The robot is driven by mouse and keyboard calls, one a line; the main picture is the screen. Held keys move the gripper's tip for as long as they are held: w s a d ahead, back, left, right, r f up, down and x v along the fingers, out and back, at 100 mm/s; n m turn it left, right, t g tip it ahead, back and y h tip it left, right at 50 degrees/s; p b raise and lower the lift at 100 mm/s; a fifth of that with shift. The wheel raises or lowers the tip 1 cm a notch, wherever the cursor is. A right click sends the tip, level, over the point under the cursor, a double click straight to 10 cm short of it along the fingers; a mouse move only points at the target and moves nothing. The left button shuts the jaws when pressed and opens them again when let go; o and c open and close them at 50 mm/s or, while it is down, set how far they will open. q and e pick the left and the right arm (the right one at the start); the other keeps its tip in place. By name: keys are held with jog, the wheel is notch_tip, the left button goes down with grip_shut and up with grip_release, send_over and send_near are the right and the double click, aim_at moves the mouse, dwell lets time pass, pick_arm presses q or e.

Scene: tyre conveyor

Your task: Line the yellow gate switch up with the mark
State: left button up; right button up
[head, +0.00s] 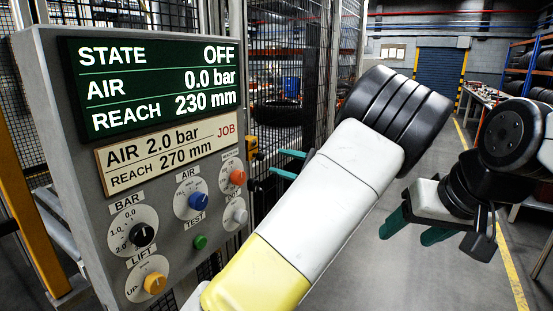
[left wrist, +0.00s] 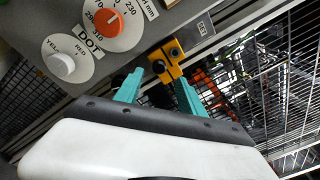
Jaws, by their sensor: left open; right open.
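The yellow gate switch (head: 252,148) is small at the right side of the control panel in the head view. In the left wrist view the yellow gate switch (left wrist: 165,62) is a block with black knobs, just beyond the fingertips. A small plate reading SET (left wrist: 204,28) is up and right of it; the two are apart. No other mark is clear. My left gripper (head: 275,160) has its teal fingers parted, and the left wrist view shows the left gripper (left wrist: 160,78) open with the switch in line with the gap. My right gripper (head: 405,238) is open and empty, away from the panel.
The control panel (head: 45,130) stands at the left with several knobs and a screen reading OFF, 0.0 bar, 230 mm. A job plate (head: 168,152) reads 2.0 bar, 270 mm. Wire mesh fencing (left wrist: 285,85) lies right of the switch. The aisle floor (head: 455,270) is clear.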

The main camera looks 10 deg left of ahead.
aim_at(263, 157)
pick_arm(q)
jog(key=x, duration=0.6)
grip_shut()
dwell(1.3)
